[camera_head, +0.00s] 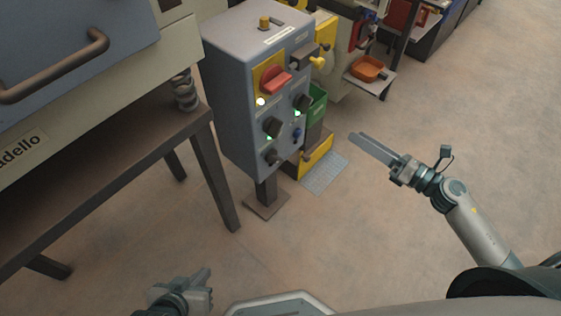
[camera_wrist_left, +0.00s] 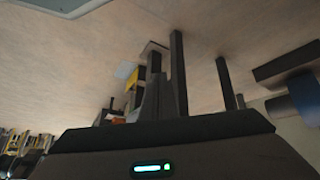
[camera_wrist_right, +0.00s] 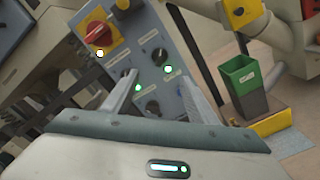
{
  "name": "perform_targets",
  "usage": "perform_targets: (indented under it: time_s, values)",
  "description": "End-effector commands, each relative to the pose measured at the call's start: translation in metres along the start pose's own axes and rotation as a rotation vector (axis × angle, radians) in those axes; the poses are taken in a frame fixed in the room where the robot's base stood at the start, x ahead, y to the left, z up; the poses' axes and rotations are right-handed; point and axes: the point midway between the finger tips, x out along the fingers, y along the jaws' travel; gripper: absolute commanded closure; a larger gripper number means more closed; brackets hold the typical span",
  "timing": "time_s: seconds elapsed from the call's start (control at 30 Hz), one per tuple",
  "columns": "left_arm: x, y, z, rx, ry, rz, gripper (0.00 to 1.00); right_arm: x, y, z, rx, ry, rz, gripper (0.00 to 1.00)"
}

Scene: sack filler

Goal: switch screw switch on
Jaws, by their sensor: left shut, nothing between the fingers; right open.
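A grey control box (camera_head: 238,90) stands on a post. Its front has a red rotary switch on a yellow plate (camera_head: 272,80) and black knobs, one upper right (camera_head: 304,102), one in the middle (camera_head: 272,127) and one low (camera_head: 271,156). Small lights glow near several. The labels are too small to read, so I cannot tell which is the screw switch. My right gripper (camera_head: 371,149) is open and empty, apart from the box; its wrist view shows the red switch (camera_wrist_right: 98,33) and black knobs (camera_wrist_right: 131,75) beyond its fingers. My left gripper (camera_head: 203,278) is shut and empty, low in front.
A brown table (camera_head: 110,135) carrying a blue-grey machine (camera_head: 75,45) stands left of the box. A green bin (camera_head: 317,105) and yellow block (camera_head: 314,160) stand right of it. An orange tray (camera_head: 368,68) is farther back. Floor between the grippers and box is clear.

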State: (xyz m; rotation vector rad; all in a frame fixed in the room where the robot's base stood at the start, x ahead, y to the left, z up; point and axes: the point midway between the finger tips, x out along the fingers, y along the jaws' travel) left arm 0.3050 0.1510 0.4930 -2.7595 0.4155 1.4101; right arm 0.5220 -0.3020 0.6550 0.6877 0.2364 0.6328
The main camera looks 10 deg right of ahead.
Motion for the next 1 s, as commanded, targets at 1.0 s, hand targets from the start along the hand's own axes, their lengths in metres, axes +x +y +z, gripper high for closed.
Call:
perform_targets:
  time_s: [1.0]
  values:
    - [-0.051,0.063,-0.139,0.055,0.912,0.117,1.0,-0.008,-0.001,-0.186,0.159,0.0,0.001,0.41]
